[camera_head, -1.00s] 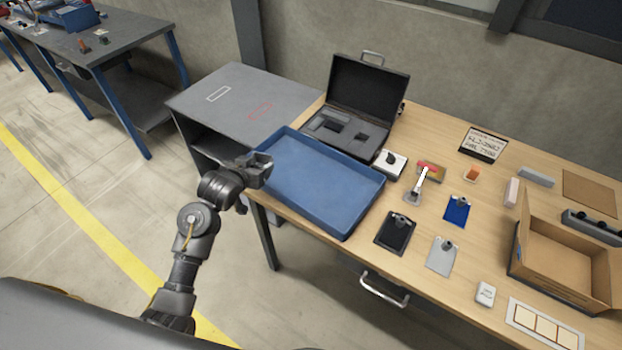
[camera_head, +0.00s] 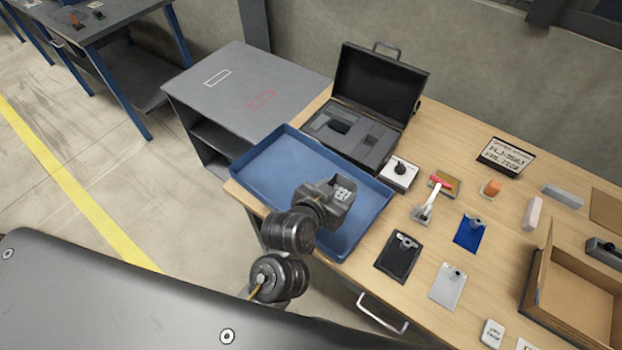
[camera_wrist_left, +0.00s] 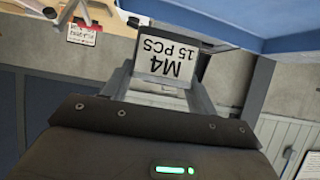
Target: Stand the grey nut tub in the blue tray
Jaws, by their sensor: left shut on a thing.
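The grey nut tub (camera_head: 343,193) is held in my left gripper (camera_head: 336,196), with pale nuts showing in its open top. In the left wrist view the tub (camera_wrist_left: 167,67) sits between the two fingers (camera_wrist_left: 160,85), its white label reading M4 15 PCS upside down. The blue tray (camera_head: 262,170) lies at the left end of the wooden table and looks empty. In the head view the gripper and tub overlap the tray's front right part; their height over it is hard to tell. The tray's blue wall (camera_wrist_left: 200,32) shows past the tub in the wrist view. My right gripper is out of view.
An open black case (camera_head: 365,125) stands behind the tray. A white block with a black knob (camera_head: 399,172) sits right of the tray, near a black plate (camera_head: 399,257). A cardboard box (camera_head: 575,290) is at far right. A grey cabinet (camera_head: 240,85) stands at left.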

